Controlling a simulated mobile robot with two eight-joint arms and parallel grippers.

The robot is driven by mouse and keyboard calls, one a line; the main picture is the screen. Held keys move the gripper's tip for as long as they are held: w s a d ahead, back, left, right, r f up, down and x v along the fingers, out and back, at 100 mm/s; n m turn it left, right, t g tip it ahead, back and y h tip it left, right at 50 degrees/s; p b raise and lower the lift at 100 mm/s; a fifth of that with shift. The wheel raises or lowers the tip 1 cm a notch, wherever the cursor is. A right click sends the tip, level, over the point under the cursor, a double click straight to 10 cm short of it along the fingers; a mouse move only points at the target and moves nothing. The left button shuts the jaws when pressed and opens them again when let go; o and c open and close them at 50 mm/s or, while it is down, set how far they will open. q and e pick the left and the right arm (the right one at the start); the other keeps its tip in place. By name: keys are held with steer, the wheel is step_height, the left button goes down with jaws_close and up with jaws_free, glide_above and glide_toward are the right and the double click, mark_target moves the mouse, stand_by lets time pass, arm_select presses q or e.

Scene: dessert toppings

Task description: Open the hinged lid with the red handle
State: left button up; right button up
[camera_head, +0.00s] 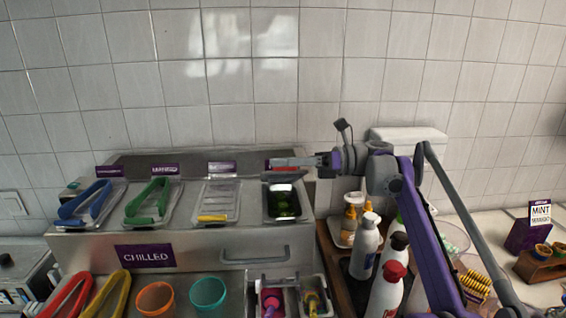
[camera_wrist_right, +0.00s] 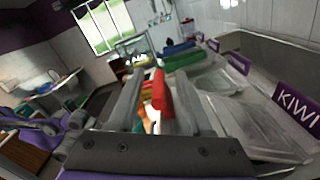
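The red handle (camera_head: 283,168) shows at the back of the rightmost chilled container (camera_head: 284,221), partly covered by my right gripper (camera_head: 270,169). Dark green contents show in this container; the lid's pane and its angle are hard to make out. In the right wrist view the red handle (camera_wrist_right: 160,92) lies between the fingers of my right gripper (camera_wrist_right: 157,98). The fingers are spread, with a gap on the handle's left side; the handle is close to the right finger, and I cannot tell if they touch. My left gripper is not in view.
A lidded container with a yellow handle (camera_head: 212,218) stands to the left, with green tongs (camera_head: 150,202) and blue tongs (camera_head: 85,203) beyond. White bottles (camera_head: 365,248) stand under my right arm. A purple KIWI label (camera_wrist_right: 297,108) is close to the gripper.

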steer(key=d, duration=1)
steer(key=shift+d, duration=0.4)
